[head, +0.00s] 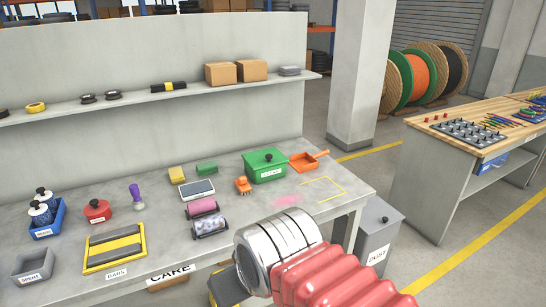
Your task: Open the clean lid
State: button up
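A green box (266,174) stands at the back right of the grey workbench. Its green lid (265,157) has a dark knob on top and sits closed on it. The label on its front is too small to read surely; I take this as the clean lid. My arm, with red bellows and a silver joint, fills the lower middle and right, in front of the bench and well short of the box. The fingers of my gripper do not show.
An orange dustpan (309,160) lies right of the box, near a yellow outline (325,189) and a pink smear (287,199). A small orange item (243,185), rollers (207,218) and a grey scale (196,189) stand left. A grey dust bin (378,232) stands beside the bench.

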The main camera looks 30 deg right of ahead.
aim_at(271, 156)
jog(key=u, duration=0.05)
jog(key=i, duration=1)
jog(key=z, duration=0.05)
